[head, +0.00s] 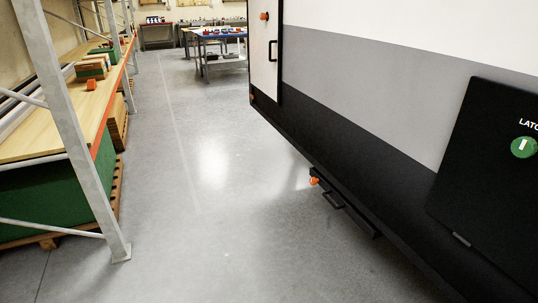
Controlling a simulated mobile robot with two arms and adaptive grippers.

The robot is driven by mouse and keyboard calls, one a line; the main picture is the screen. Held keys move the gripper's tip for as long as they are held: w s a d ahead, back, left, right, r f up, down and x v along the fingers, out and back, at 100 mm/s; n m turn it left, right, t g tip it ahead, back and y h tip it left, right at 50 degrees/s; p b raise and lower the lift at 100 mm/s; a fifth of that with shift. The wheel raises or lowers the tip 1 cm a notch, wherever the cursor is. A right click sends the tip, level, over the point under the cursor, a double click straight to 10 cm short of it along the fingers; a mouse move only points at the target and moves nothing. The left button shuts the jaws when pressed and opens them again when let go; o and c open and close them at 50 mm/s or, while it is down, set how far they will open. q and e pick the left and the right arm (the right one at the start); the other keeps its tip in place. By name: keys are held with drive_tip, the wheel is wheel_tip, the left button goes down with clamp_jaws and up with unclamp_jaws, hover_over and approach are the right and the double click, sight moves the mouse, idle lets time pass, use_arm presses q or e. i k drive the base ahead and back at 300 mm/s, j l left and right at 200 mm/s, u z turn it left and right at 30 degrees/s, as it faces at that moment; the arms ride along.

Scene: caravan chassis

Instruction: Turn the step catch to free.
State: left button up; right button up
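An orange knob (315,181) sits at the far end of a low black step (352,212) along the caravan's bottom edge, right of centre. It looks like the step catch, but it is too small to tell which way it is turned. A black bar handle (333,200) is on the step's outer side. Neither of my grippers is in view.
The caravan wall (400,92) fills the right side, with a black panel (490,185) bearing a green round dial. A door (265,50) has another orange knob (264,16). Shelving (75,130) stands at left. The grey floor (190,210) between is clear.

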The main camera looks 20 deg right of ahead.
sight(314, 180)
drive_tip(key=i+z, duration=0.15)
drive_tip(key=i, duration=0.35)
drive_tip(key=i+j+z, duration=0.15)
drive_tip(key=i, duration=0.35)
drive_tip(key=i+j+z, duration=0.15)
drive_tip(key=i, duration=0.35)
drive_tip(key=i+j+z, duration=0.15)
drive_tip(key=i, duration=0.35)
drive_tip(key=j, duration=0.1)
